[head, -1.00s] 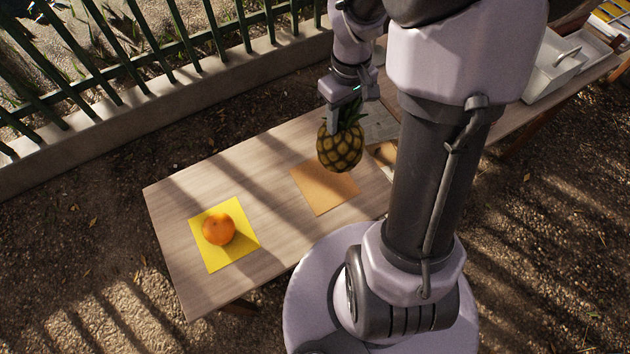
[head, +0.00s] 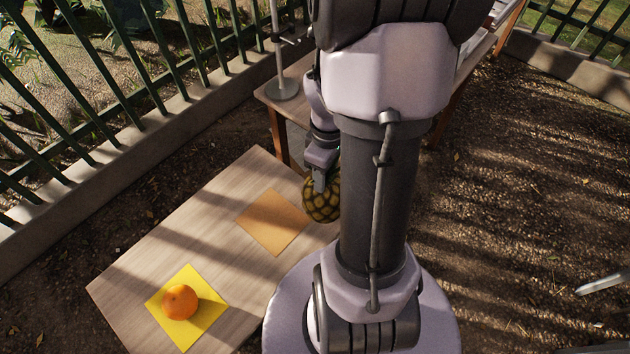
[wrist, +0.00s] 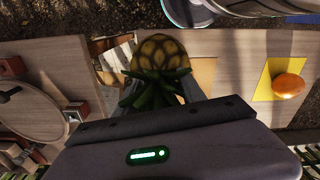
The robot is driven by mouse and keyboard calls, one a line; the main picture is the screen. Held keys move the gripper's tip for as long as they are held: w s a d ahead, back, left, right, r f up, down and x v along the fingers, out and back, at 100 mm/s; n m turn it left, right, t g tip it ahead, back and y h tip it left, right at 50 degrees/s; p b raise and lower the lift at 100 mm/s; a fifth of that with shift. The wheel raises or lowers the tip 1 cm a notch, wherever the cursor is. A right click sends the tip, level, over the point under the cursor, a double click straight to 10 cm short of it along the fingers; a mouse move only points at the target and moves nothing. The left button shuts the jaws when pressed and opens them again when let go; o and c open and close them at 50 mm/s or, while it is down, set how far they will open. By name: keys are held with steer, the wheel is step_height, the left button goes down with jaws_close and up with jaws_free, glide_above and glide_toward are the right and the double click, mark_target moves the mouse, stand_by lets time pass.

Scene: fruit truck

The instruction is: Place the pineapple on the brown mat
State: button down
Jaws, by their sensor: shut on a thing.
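The pineapple (head: 321,203) is held by my gripper (head: 319,180), which is shut on its leafy crown. In the head view the fruit hangs to the right of the brown mat (head: 272,222), near the end of the low table. Its right side is hidden by my arm. The wrist view shows the pineapple (wrist: 163,56) with its green leaves between my gripper's fingers (wrist: 158,92). The brown mat (wrist: 205,73) lies just to its right there, partly hidden. The mat is bare where it shows. I cannot tell the height of the fruit above the table.
An orange (head: 180,301) sits on a yellow mat (head: 208,312) at the near left of the wooden table (head: 190,225). Another table with a metal stand (head: 283,88) is behind. A green fence (head: 130,75) runs along the left.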

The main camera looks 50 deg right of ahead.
steer(key=w+a+f+b, duration=0.5)
steer(key=w+a+b, duration=0.1)
steer(key=w+a, duration=0.4)
steer(key=shift+w+a, duration=0.15)
steer(key=shift+a, duration=0.2)
steer(key=c, duration=0.7)
jaws_free()
steer(key=shift+f, duration=0.1)
